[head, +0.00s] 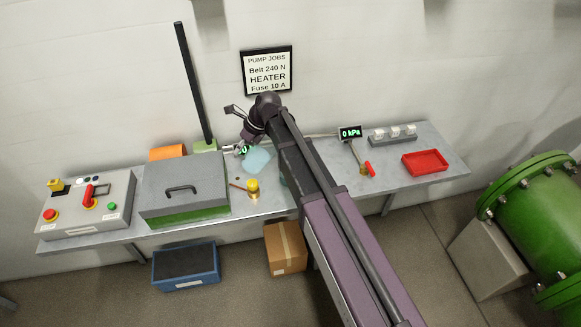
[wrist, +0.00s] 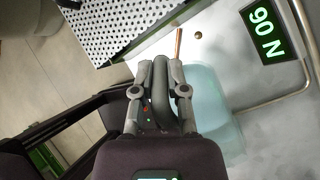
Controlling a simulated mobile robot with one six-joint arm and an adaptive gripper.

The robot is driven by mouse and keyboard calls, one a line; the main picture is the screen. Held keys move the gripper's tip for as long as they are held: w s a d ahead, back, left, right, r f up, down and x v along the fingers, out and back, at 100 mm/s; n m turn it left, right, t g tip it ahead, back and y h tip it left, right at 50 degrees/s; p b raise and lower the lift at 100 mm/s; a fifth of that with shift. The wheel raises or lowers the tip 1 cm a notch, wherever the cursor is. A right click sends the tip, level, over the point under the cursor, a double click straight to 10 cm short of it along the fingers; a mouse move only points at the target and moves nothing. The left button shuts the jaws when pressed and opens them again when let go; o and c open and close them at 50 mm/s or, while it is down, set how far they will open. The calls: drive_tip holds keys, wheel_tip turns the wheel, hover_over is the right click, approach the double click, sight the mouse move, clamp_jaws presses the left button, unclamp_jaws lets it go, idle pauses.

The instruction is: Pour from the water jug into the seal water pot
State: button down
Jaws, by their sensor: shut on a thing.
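The water jug is a pale blue, see-through vessel (head: 259,158), just below my wrist in the head view. In the wrist view the jug (wrist: 218,105) is right of and behind my fingers. My gripper (wrist: 160,85) is shut on the jug, with a dark upright bar that looks like its handle between the fingers. The jug's tilt and water level are unclear.
A yellow-topped part (head: 252,186) with a copper rod stands on the bench. Left are a grey lidded case (head: 185,183) and a control box (head: 88,203); a black post (head: 194,85) rises behind. A red tray (head: 425,162) lies right. A green display (wrist: 264,32) is near the jug.

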drive_tip(key=shift+w+d+r+y, duration=0.1)
drive_tip(key=shift+d+r+y, duration=0.1)
drive_tip(key=shift+d+y, duration=0.25)
drive_tip(key=shift+w+d+g+y+b, duration=0.1)
drive_tip(key=shift+d+g+y+b, duration=0.25)
drive_tip(key=shift+y+b, duration=0.5)
idle(0.9)
drive_tip(key=shift+w+d+r+y, duration=0.1)
drive_tip(key=shift+d+r+y, duration=0.25)
drive_tip(key=shift+r+y, duration=0.4)
idle(1.3)
drive_tip(key=shift+d+r+g+y+b, duration=0.15)
drive_tip(key=shift+d+g+y+b, duration=0.1)
drive_tip(key=shift+b, duration=0.45)
